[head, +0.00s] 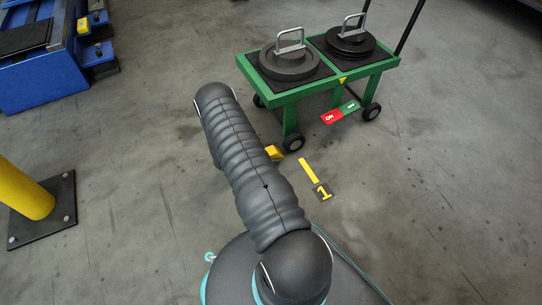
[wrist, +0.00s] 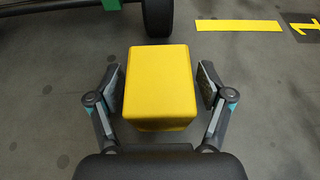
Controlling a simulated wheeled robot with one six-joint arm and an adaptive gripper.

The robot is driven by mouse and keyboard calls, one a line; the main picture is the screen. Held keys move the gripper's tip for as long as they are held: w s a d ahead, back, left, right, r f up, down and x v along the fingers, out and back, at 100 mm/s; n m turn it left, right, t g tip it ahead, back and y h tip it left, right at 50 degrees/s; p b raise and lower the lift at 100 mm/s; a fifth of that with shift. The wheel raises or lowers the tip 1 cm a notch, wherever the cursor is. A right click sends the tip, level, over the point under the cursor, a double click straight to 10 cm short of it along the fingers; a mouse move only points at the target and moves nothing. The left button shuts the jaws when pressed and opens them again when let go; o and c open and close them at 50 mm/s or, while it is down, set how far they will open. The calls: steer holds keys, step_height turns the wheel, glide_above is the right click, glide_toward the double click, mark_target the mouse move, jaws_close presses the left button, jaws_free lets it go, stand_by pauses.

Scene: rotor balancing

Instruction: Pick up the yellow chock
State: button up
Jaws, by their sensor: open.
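The yellow chock (wrist: 159,84) is a yellow block on the grey floor, close to a black wheel of the green cart. In the wrist view it sits between the two open fingers of my gripper (wrist: 159,88), with a narrow gap on each side. In the head view the chock (head: 273,153) shows partly behind my arm, beside the cart's near wheel. My gripper is hidden behind my arm in the head view.
The green cart (head: 290,93) carries two dark round weights with handles. Its near wheel (wrist: 158,17) is just beyond the chock. A yellow floor strip (head: 309,170) and a "1" marking lie to the right. A yellow post (head: 24,190) stands at left. Open floor lies right.

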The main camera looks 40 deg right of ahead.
jaws_close()
